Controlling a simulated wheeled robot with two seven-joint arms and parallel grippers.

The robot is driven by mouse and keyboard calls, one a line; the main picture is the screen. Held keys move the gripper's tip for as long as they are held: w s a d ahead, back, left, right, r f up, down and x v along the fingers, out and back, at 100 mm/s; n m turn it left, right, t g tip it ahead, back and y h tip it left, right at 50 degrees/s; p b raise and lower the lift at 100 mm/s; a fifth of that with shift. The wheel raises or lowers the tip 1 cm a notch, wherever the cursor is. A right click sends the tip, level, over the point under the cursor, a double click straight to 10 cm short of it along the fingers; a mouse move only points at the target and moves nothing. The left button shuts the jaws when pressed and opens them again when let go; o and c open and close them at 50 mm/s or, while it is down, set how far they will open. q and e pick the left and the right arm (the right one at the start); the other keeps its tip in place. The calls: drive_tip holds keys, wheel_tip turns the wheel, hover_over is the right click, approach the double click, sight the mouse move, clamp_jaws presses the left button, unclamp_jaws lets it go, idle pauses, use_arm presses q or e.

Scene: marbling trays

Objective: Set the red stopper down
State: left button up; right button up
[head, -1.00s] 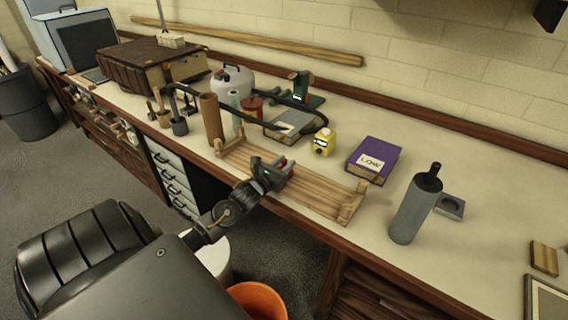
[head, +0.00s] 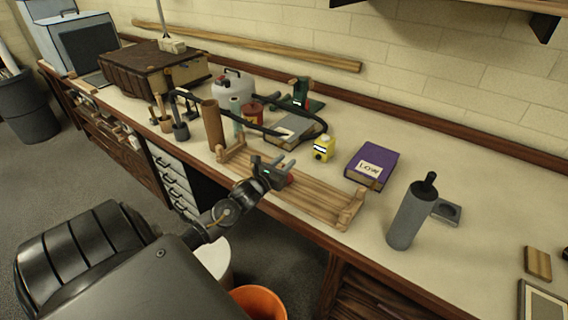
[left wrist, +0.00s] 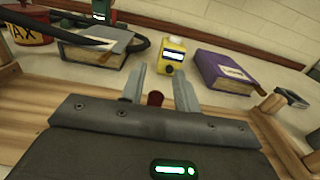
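The red stopper (head: 289,178) is a small dark red piece at the wooden slatted rack (head: 318,197), just below my left gripper's fingers in the head view. In the left wrist view the stopper (left wrist: 155,99) shows between the two fingers, its lower part hidden by the gripper body. My left gripper (head: 283,164) is over the rack, its fingers spread with a gap on either side of the stopper. Whether the stopper rests fully on the slats is hard to see. My right gripper is not in view.
An orange bucket (head: 258,302) is below the bench edge. The bench is clear between purple book and grey bottle.

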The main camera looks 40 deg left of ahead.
use_arm(q)
drive_tip(key=shift+r+p, duration=1.05)
drive_tip(key=shift+r, duration=0.3)
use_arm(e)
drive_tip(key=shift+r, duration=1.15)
use_arm(q)
drive_tip(key=o, duration=0.6)
drive_tip(key=s, duration=0.3)
drive_tip(key=s+b, duration=0.1)
drive_tip(key=s, duration=0.3)
drive_tip(key=s+d+b, duration=0.1)
drive_tip(key=s, duration=0.2)
drive_tip(key=shift+s, duration=0.4)
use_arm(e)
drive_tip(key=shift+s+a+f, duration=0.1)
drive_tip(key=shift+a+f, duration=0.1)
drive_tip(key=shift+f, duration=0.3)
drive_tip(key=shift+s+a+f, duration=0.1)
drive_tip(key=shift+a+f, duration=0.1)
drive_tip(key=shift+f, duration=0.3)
use_arm(q)
drive_tip(key=shift+s, duration=0.1)
